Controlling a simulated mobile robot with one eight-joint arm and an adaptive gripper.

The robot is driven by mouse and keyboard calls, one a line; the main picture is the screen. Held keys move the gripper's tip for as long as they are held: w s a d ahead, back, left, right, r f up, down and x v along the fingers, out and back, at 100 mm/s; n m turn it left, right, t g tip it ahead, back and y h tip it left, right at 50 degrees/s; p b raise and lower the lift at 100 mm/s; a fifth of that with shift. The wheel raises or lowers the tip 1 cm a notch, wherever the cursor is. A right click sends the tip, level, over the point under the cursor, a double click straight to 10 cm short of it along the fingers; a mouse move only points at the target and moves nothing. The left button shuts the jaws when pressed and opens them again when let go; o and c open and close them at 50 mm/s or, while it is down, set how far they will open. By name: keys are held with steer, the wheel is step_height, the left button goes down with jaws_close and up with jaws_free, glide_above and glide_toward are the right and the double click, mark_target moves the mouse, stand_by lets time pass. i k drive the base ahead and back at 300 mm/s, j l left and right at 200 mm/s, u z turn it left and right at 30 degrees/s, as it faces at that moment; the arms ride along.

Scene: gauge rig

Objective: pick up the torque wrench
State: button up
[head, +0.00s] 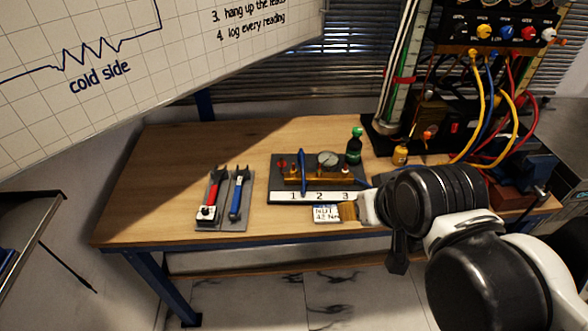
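Two hand tools lie side by side on a grey tray (226,222) at the left of the bench. One has a red handle (213,188) with a pale block at its near end. The other has a blue handle (238,196). Both have dark heads at the far end; I cannot tell for sure which one is the torque wrench. My arm reaches in from the right, well to the right of both tools. A dark part of its end (398,255) hangs at the bench's front edge; its fingers cannot be made out clearly.
A brass block (308,181) with a round gauge (328,159) and an upright blue piece sits on a dark base, numbered in front. A card (326,214) lies before it, beside a brown piece. A green-capped bottle (355,146) and cabled equipment stand right. The bench's left end is clear.

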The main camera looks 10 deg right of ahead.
mark_target(219, 174)
steer(key=i+j+z, duration=0.15)
steer(key=j+z, duration=0.2)
steer(key=j, duration=0.6)
steer(key=j+z, duration=0.35)
steer(key=j, duration=0.65)
